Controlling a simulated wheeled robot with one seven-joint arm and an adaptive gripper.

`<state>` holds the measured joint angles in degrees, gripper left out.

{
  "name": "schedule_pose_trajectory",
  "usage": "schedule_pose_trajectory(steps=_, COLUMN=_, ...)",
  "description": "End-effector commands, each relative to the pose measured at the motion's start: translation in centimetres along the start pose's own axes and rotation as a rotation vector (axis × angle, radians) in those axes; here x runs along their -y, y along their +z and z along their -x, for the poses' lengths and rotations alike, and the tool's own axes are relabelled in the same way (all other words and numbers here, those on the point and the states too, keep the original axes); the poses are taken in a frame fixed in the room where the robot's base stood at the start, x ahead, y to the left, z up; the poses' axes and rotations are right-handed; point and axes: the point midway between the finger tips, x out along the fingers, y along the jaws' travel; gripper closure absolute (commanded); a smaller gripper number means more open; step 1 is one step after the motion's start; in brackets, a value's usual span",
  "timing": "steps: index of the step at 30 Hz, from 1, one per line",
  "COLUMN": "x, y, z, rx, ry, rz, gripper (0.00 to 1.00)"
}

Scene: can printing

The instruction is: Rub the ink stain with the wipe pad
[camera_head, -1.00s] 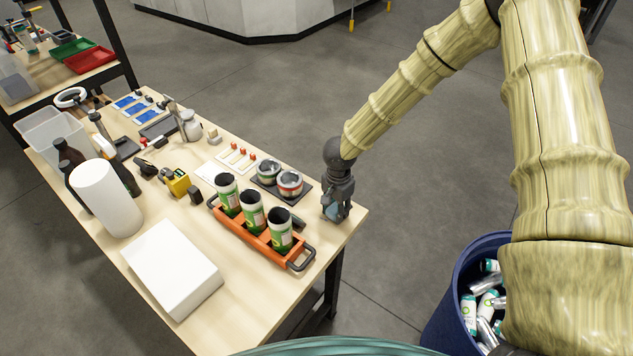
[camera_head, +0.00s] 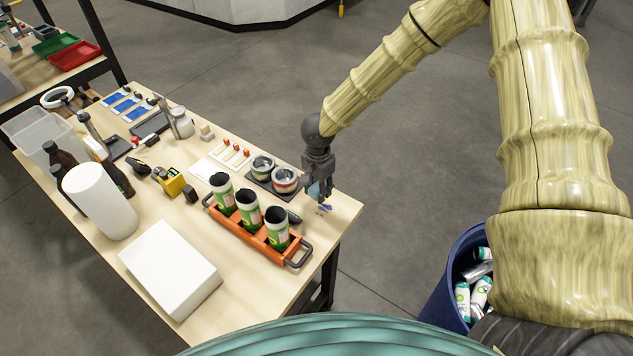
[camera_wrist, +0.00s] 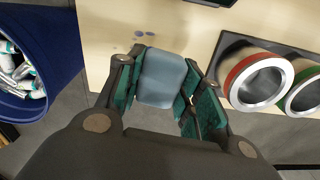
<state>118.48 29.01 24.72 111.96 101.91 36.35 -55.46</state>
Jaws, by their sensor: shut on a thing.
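My gripper (camera_wrist: 158,92) is shut on a blue-grey wipe pad (camera_wrist: 162,78), held between its green-lined fingers in the wrist view. In the head view the gripper (camera_head: 321,192) is over the table's right corner, and only a sliver of the pad shows. The ink stain (camera_head: 325,209) is a few small blue-violet spots on the wood, right beside the fingertips. In the wrist view the stain (camera_wrist: 139,36) lies just beyond the pad's far edge, near the table edge. I cannot tell whether the pad touches the table.
Two ink tins (camera_head: 285,180) on a dark tray stand left of the gripper. An orange carrier (camera_head: 265,245) with three green-and-white cans is in front. A white box (camera_head: 170,268) and a white roll (camera_head: 100,200) are farther left. A blue bin (camera_head: 448,283) of cans stands off the table.

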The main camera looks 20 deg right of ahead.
Motion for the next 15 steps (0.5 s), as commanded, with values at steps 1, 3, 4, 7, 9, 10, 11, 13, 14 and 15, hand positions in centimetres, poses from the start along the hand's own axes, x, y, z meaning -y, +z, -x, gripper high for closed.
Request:
schedule_pose_trajectory(steps=1, x=-0.1, y=-0.1, z=0.6, rx=0.000, ry=-0.002, rz=-0.002, gripper=0.98)
schedule_pose_trajectory(steps=3, x=-0.1, y=-0.2, z=1.2, rx=0.000, ry=-0.002, rz=-0.003, gripper=0.98)
schedule_pose_trajectory(steps=4, x=-0.2, y=-0.2, z=1.4, rx=0.000, ry=-0.002, rz=-0.004, gripper=0.98)
schedule_pose_trajectory(steps=7, x=-0.4, y=-0.4, z=2.2, rx=0.000, ry=-0.001, rz=-0.006, gripper=0.98)
schedule_pose_trajectory(steps=9, x=-0.4, y=-0.4, z=2.6, rx=0.000, ry=-0.001, rz=-0.007, gripper=0.98)
schedule_pose_trajectory(steps=10, x=-0.4, y=-0.4, z=2.7, rx=0.000, ry=-0.001, rz=-0.007, gripper=0.98)
schedule_pose_trajectory(steps=11, x=-0.4, y=-0.4, z=2.8, rx=0.000, ry=-0.001, rz=-0.007, gripper=0.98)
schedule_pose_trajectory(steps=13, x=-0.4, y=-0.4, z=2.8, rx=0.000, ry=0.000, rz=-0.007, gripper=0.98)
schedule_pose_trajectory(steps=14, x=-0.4, y=-0.4, z=2.8, rx=0.000, ry=0.000, rz=-0.007, gripper=0.98)
schedule_pose_trajectory(steps=15, x=-0.4, y=-0.4, z=2.8, rx=0.000, ry=0.000, rz=-0.007, gripper=0.98)
